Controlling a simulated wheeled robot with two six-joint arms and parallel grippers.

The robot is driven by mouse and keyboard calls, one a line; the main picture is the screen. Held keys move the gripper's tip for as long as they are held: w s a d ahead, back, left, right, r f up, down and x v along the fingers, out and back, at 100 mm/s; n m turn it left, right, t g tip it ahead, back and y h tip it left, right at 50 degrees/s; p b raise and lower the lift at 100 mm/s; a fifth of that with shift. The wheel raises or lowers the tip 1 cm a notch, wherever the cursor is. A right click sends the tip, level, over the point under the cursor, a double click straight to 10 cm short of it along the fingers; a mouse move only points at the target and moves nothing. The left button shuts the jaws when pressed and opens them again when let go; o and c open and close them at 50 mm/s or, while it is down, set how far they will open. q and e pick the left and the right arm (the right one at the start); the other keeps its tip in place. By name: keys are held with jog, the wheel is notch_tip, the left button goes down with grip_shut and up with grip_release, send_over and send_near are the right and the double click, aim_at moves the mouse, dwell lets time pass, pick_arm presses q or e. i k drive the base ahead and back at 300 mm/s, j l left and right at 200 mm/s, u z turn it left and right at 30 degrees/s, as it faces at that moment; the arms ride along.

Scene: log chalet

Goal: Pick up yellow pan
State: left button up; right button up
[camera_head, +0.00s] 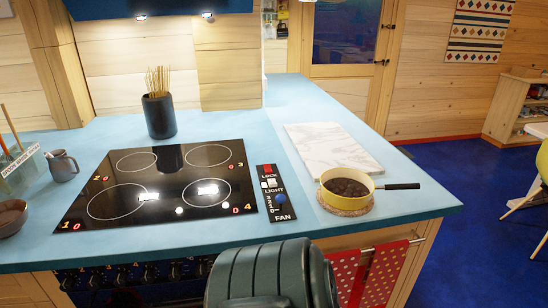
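The yellow pan (347,192) sits upright at the right end of the blue counter, on a round woven mat (345,209). Neither of my grippers is in view. A dark grey-green rounded form at the bottom middle looks like part of my own body; no fingers show on it.
A marble board (328,146) lies behind the pan. Left of it are a control panel (276,193) and a black cooktop (157,186) with empty rings. Red dotted towels (383,272) hang on the front rail. Blue floor (458,185) is open on the right.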

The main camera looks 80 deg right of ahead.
aim_at(346, 190)
jog(key=z, duration=3.3)
jog(key=l, duration=0.2)
jog(key=i+u, duration=0.05)
jog(key=i, duration=0.05)
